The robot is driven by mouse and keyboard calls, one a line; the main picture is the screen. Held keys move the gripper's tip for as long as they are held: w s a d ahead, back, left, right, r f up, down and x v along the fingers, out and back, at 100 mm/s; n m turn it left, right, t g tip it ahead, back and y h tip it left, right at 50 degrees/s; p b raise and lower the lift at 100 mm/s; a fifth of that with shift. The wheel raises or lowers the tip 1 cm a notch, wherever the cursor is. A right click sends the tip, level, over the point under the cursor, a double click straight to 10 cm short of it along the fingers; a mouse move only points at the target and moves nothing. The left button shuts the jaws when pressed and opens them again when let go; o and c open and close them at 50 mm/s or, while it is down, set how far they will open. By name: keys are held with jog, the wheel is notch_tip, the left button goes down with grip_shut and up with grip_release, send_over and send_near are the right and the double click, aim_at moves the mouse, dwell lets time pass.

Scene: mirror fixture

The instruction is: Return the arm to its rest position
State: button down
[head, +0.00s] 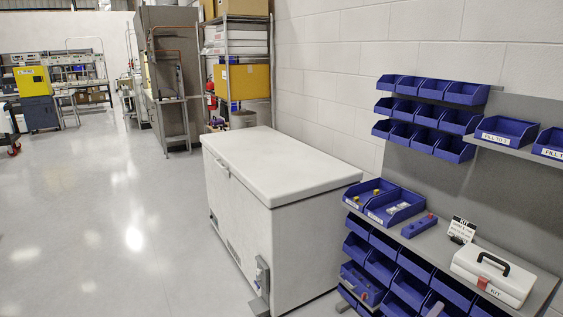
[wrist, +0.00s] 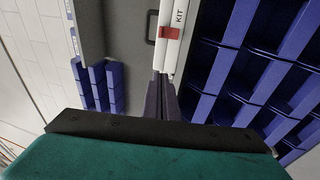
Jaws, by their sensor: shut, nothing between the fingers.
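My gripper (wrist: 162,80) shows in the wrist view with its dark fingers together and nothing between them. Its tips overlap the lower end of the white KIT case (wrist: 178,60) in that picture; I cannot tell whether they touch it. In the head view the KIT case (head: 492,272), with a black handle and a red latch, lies closed on the grey bench shelf (head: 428,240). I cannot make out my gripper in the head view.
Blue bins (head: 382,265) fill the rack below the shelf, and more blue bins (head: 425,115) hang above. A white chest freezer (head: 285,180) stands left of the bench. A small sign (head: 461,230) stands beside the case. The floor (head: 90,220) at left is clear.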

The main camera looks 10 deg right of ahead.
jog(key=w+a+f+n+t+y, duration=0.35)
jog(key=w+a+f, duration=0.2)
jog(key=a, duration=0.45)
jog(key=w+a+f+n+t+y, duration=0.25)
jog(key=w+a+f+y, duration=0.35)
jog(key=a, duration=0.4)
jog(key=a+f+n+g+y, duration=0.1)
jog(key=a+f+g+y, duration=0.15)
jog(key=a+f, duration=0.5)
jog(key=a+f+g+y, duration=0.1)
jog(key=a+f+y, duration=0.35)
jog(key=a, duration=0.55)
jog(key=s+a+f+m+g+y, duration=0.3)
jog(key=s+a+f+g, duration=0.55)
jog(key=s+f, duration=0.4)
jog(key=s+r+m+g+h, duration=0.1)
jog(key=s+m+g, duration=0.7)
jog(key=s, duration=1.2)
jog(key=shift+s+d+r+m+g, duration=0.3)
jog(key=shift+s+d+r+m, duration=0.05)
jog(key=shift+r+m, duration=0.25)
